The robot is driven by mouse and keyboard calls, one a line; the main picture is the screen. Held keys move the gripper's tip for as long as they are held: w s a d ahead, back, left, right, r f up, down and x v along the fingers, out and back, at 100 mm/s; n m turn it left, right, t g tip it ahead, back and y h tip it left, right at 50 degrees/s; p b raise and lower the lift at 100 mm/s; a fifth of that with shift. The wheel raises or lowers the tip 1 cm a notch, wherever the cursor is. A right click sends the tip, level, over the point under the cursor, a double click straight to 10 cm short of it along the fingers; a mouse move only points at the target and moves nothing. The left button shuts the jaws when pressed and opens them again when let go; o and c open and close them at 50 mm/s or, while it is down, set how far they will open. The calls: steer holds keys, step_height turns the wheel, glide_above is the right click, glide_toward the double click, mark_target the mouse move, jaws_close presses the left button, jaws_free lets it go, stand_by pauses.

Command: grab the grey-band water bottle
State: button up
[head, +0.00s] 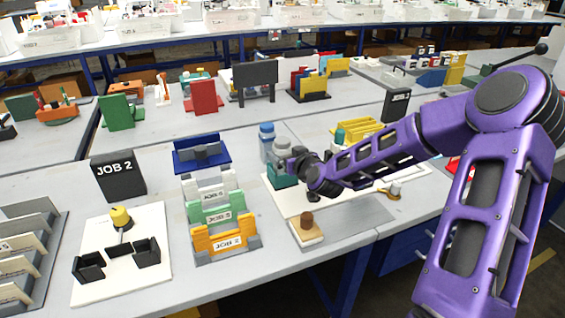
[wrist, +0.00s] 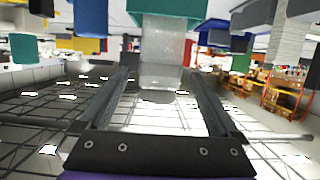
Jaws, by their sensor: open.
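The water bottle with grey parts (head: 281,146) stands upright in the head view, with a teal block (head: 282,178) around or in front of its lower part. My gripper (head: 296,160) is close to its right side and hides part of it. In the wrist view, which appears upside down, a clear greyish bottle body (wrist: 165,52) shows between and beyond the fingertips, with teal (wrist: 165,22) above it. My gripper (wrist: 161,82) is open there, its fingers spread to either side of the bottle. I cannot tell whether either finger touches it.
A blue-capped bottle (head: 266,142) stands just left of the grey one. A blue stand (head: 203,165) and a row of colored JOB holders (head: 225,243) are farther left. Yellow racks (head: 358,132) lie behind my arm. A brown cylinder (head: 307,220) stands on a small board in front.

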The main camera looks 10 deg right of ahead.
steer(key=x, duration=0.3)
steer(key=shift+w, duration=0.15)
steer(key=shift+c, duration=0.3)
steer(key=c, duration=1.4)
